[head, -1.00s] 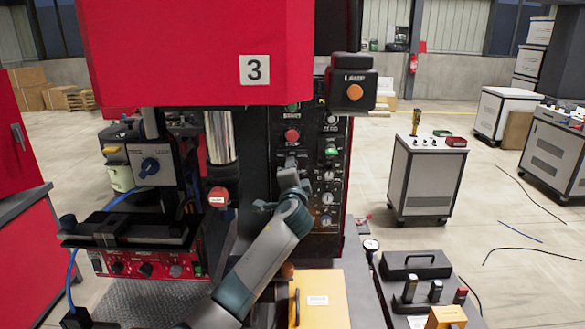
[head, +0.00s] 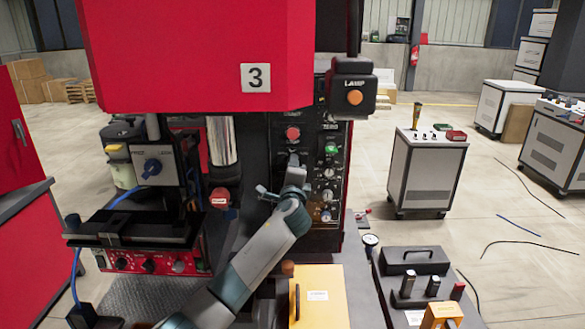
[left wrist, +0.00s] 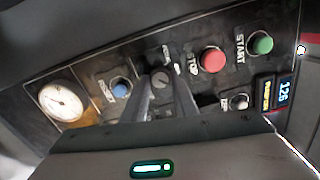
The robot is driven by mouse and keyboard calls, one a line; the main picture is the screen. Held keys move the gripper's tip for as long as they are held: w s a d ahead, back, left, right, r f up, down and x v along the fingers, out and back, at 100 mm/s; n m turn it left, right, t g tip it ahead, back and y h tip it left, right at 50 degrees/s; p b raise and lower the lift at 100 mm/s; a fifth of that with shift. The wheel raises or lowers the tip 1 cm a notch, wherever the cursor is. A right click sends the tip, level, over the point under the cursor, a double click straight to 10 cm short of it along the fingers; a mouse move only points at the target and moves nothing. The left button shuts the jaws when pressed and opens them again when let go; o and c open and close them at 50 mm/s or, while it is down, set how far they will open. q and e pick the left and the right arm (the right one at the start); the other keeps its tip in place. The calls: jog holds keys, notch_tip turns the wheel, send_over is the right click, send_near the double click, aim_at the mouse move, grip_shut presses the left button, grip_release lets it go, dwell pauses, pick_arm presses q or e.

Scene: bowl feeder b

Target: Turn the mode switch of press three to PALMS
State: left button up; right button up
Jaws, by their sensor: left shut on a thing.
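Press three (head: 190,50) is the red machine with a "3" plate, and its black control panel (head: 332,125) faces me at its right side. My left gripper (head: 292,165) is at this panel. In the left wrist view its two fingers (left wrist: 160,92) are closed on the small dark mode switch (left wrist: 161,79), between a blue button and the red STOP button (left wrist: 212,60). Small white lettering sits around the switch, too blurred to read surely. The fingers hide the switch's sides. My right gripper is not in view.
A green START button (left wrist: 262,43), a gauge (left wrist: 60,102) and a lit display (left wrist: 285,90) share the panel. A lamp box (head: 353,88) juts out above right. A yellow box (head: 322,296) and a black case (head: 415,262) lie below.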

pick_arm(q)
jog(key=o, duration=1.1)
jog(key=shift+c, duration=0.2)
jog(key=shift+s, duration=0.1)
jog(key=s+b, duration=0.5)
jog(key=s, duration=1.2)
jog(key=shift+f, duration=0.35)
jog(key=shift+s, duration=0.1)
